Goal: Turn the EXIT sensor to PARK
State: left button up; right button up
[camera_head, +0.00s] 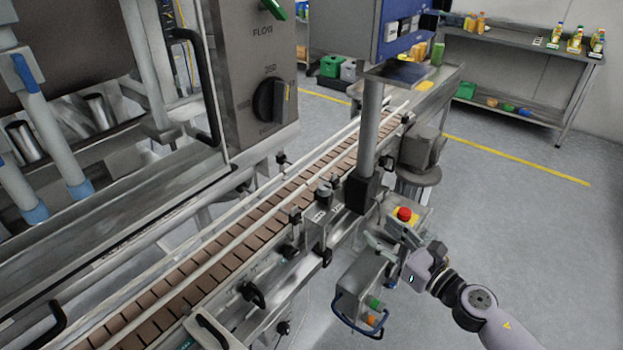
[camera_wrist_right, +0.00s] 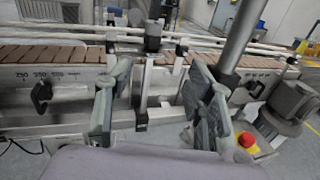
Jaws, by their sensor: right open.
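A small round sensor-like fitting with a dark top (camera_head: 324,190) stands on the near rail of the conveyor (camera_head: 232,238). It also shows in the right wrist view (camera_wrist_right: 153,37), above and between my fingers. Its EXIT and PARK markings are too small to read, so I cannot be sure it is the EXIT sensor. My right gripper (camera_head: 386,236) is open and empty, apart from the fitting, on the near side of the conveyor. In the right wrist view its two fingers (camera_wrist_right: 158,100) are spread wide. My left gripper is not in view.
A thick grey post (camera_head: 371,130) rises beside the rail. A red emergency button (camera_head: 404,213) on a yellow base is close to my right gripper. Black clamp knobs (camera_head: 252,294) stick out along the near rail. A control box (camera_head: 358,290) hangs below. The floor at right is clear.

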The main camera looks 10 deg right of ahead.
jog(key=r+n, duration=0.1)
jog(key=p, duration=0.4)
send_near(329, 190)
jog(key=x, duration=0.9)
jog(key=shift+w+a, duration=0.25)
jog(key=shift+w, duration=0.35)
jog(key=c, duration=1.2)
jog(key=shift+o, duration=0.2)
